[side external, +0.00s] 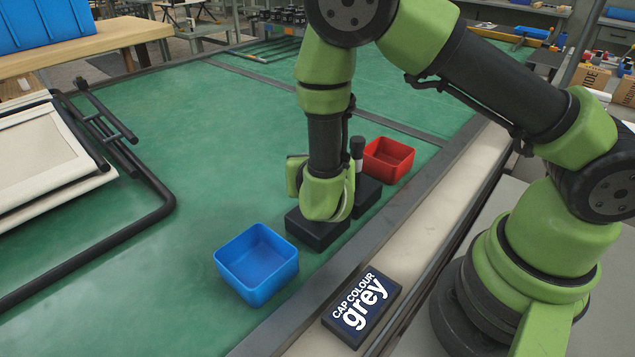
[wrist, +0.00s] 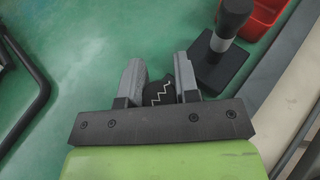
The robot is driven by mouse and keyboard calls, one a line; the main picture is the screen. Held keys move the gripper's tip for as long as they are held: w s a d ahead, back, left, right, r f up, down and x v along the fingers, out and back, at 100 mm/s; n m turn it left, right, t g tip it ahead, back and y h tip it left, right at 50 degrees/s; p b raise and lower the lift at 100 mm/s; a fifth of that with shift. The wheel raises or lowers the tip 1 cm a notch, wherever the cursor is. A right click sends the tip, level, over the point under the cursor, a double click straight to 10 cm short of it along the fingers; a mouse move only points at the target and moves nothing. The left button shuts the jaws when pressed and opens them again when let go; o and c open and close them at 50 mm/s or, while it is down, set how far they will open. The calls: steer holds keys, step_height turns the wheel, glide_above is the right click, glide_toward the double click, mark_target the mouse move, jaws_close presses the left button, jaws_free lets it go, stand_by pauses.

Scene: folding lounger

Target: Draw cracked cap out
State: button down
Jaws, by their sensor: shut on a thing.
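My gripper (wrist: 157,80) is shut on a dark cap (wrist: 159,93) with a jagged pale crack line across it. The cap sits between the two grey fingers in the wrist view; whether it is seated on anything is hidden. In the side view my gripper points down at the bench and its fingertips and the held cap are hidden behind the wrist. Just right of it stands a black block (wrist: 225,68) with a grey tube topped by a dark cap (wrist: 236,14), also in the side view (side external: 357,146).
A blue bin (side external: 256,262) stands in front left of my gripper; a red bin (side external: 389,159) stands behind right. A sign (side external: 362,305) reads "CAP COLOUR grey". The cream lounger (side external: 45,160) with black tube frame lies left. The green bench between is clear.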

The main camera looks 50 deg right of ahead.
steer(key=shift+r, duration=0.35)
stand_by(0.7)
steer(key=shift+r, duration=1.9)
